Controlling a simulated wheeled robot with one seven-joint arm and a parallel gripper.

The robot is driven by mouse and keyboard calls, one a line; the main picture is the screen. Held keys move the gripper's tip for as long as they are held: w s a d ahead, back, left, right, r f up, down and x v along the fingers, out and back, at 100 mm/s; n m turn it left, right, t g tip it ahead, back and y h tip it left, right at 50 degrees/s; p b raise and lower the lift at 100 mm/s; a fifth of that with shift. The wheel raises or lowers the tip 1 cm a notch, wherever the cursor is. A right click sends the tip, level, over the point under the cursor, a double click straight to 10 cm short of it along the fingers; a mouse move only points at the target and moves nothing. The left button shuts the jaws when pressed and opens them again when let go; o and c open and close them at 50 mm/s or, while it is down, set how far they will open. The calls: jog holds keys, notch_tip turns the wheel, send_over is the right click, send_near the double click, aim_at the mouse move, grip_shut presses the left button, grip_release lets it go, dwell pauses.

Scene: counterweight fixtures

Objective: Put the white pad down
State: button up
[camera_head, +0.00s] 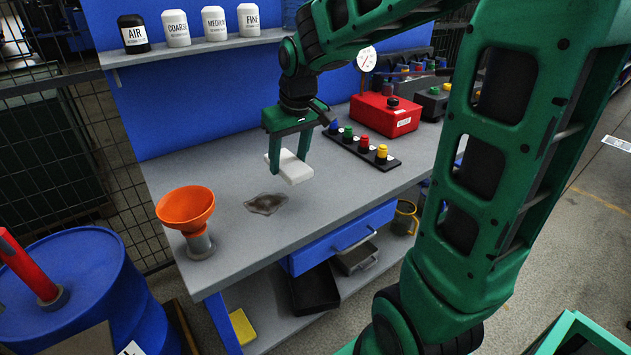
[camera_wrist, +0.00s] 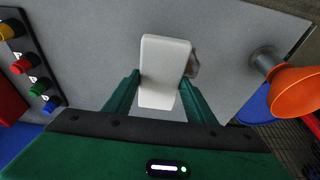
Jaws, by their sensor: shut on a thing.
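The white pad (camera_head: 291,167) is a small pale block held between the green fingers of my gripper (camera_head: 288,150), which is shut on it. In the head view the pad hangs slightly tilted over the grey workbench (camera_head: 200,160), seemingly clear of the surface. In the wrist view the pad (camera_wrist: 165,70) lies between the two fingertips of my gripper (camera_wrist: 163,95). A dark, irregular stain (camera_head: 266,204) is on the benchtop below and a little left of the pad; in the wrist view the pad mostly covers it.
An orange funnel (camera_head: 186,208) stands on the bench at left. A black strip (camera_head: 362,150) with coloured knobs and a red box (camera_head: 385,115) are at right. Labelled canisters (camera_head: 214,23) stand on the shelf behind. A blue drawer (camera_head: 345,238) is under the front edge.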

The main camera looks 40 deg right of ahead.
send_over(322, 188)
jog(key=f, duration=0.6)
jog(key=shift+s+d+f, duration=0.1)
jog(key=shift+s+f, duration=0.15)
jog(key=shift+f, duration=0.05)
jog(key=shift+d+f, duration=0.15)
jog(key=shift+f, duration=1.95)
jog(key=shift+f, duration=0.15)
jog(key=o, duration=1)
jog(key=shift+s, duration=0.1)
jog(key=shift+a+f, duration=0.1)
jog(key=shift+a, duration=0.1)
